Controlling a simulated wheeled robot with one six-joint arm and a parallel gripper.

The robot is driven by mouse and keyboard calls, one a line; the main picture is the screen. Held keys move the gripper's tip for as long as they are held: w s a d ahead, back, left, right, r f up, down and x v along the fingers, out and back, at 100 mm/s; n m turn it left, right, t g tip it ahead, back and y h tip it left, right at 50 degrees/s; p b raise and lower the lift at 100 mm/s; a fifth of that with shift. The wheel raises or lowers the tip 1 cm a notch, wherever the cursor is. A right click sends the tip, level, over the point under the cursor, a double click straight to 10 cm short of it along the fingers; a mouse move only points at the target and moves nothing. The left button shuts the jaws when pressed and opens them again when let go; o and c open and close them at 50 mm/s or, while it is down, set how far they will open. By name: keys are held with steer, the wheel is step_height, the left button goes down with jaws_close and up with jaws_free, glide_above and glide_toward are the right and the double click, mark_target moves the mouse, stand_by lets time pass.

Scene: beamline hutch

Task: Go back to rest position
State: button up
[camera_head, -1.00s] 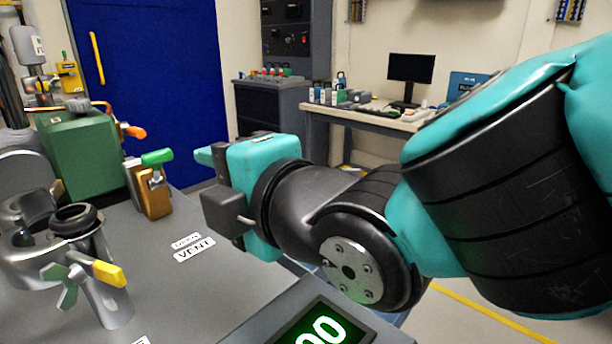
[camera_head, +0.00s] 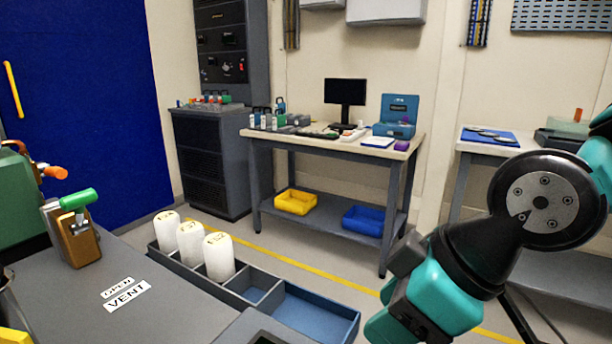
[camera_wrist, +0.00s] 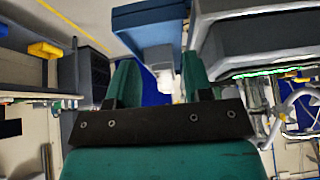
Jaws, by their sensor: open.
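My gripper shows in the wrist view (camera_wrist: 152,88) with its two teal fingers apart and nothing between them. In the head view my teal and black wrist is at the lower right, over the floor to the right of the grey bench (camera_head: 150,300). The fingertips are cut off or hidden there. My gripper touches nothing that I can see.
A grey tray (camera_head: 330,317) with several compartments sits at the bench's right edge, with white cylinders (camera_head: 219,257) in it. A green-handled valve (camera_head: 75,230) stands on the bench. A worktable (camera_head: 345,147) with a monitor (camera_head: 345,93) stands behind. Floor between is clear.

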steer(key=s+d+m+g+h+p, duration=0.1)
steer(key=s+d+m+g+p, duration=0.15)
steer(key=s+d+m, duration=0.3)
step_height(320, 180, up, 18)
steer(key=p, duration=1.7)
steer(key=shift+d+r, duration=0.2)
steer(key=shift+d, duration=0.1)
steer(key=shift+s, duration=0.1)
